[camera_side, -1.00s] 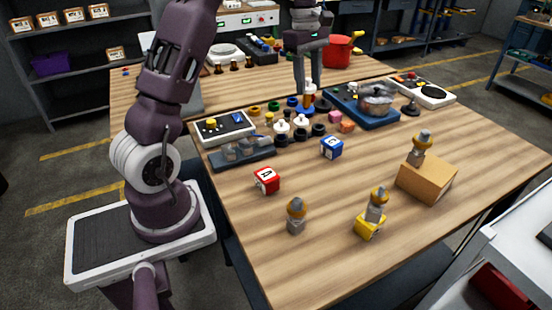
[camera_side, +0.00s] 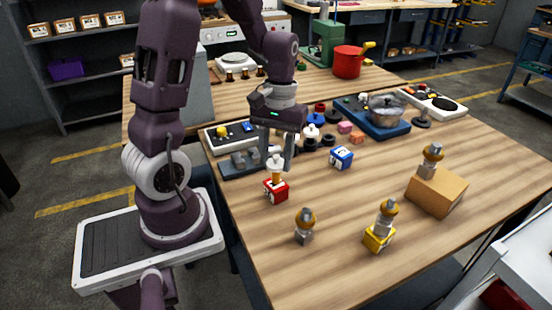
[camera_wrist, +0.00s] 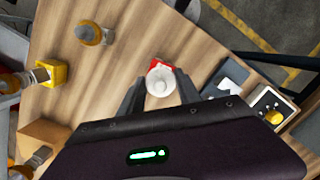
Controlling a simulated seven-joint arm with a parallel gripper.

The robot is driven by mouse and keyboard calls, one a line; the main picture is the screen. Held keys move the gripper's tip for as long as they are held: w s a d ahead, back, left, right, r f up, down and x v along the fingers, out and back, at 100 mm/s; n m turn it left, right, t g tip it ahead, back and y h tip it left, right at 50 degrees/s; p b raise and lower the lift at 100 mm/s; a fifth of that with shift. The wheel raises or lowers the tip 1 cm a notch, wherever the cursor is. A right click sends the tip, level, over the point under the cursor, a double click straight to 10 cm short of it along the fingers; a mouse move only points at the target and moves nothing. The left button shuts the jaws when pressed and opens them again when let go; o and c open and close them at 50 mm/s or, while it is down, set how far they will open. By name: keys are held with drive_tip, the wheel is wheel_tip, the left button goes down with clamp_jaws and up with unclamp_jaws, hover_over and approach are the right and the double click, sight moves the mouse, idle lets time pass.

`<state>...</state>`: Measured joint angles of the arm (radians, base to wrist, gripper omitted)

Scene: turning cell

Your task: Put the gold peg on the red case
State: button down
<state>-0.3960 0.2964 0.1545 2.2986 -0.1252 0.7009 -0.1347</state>
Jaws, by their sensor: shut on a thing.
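The peg (camera_side: 276,173), with a white head and a gold stem, is upright between the fingers of my gripper (camera_side: 278,156). My gripper is shut on it. The red case (camera_side: 276,192), a small lettered cube, is directly below the peg in the side view. The stem's lower end meets the case's top in the picture; I cannot tell whether they touch. In the wrist view, the peg's white head (camera_wrist: 160,80) is between the fingers (camera_wrist: 158,95) and hides most of the red case (camera_wrist: 154,63).
A blue lettered cube (camera_side: 342,157) stands to the right. A grey bolt-like part with a gold ring (camera_side: 304,226) stands in front; similar ones are on a yellow cube (camera_side: 376,239) and a cardboard box (camera_side: 437,193). A grey tray (camera_side: 242,164) is behind left.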

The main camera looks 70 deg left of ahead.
drive_tip(key=shift+f, duration=0.25)
drive_tip(key=c, duration=0.8)
unclamp_jaws()
drive_tip(key=shift+c, duration=0.2)
wheel_tip(320, 180, up, 11)
drive_tip(key=w+a, duration=0.1)
drive_tip(key=s+d+r+m+t, duration=0.2)
drive_tip(key=s+d+m+t, duration=0.1)
drive_tip(key=s+d+m, duration=0.1)
drive_tip(key=s+d+r+m+t+y, duration=0.1)
drive_tip(key=s+d+r+m+t, duration=0.1)
drive_tip(key=s+d+m, duration=0.3)
drive_tip(key=s+d+t, duration=0.1)
drive_tip(key=d, duration=0.3)
drive_tip(key=shift+s+r+t, duration=0.2)
drive_tip(key=shift+r+t, duration=0.1)
drive_tip(key=shift+t, duration=0.1)
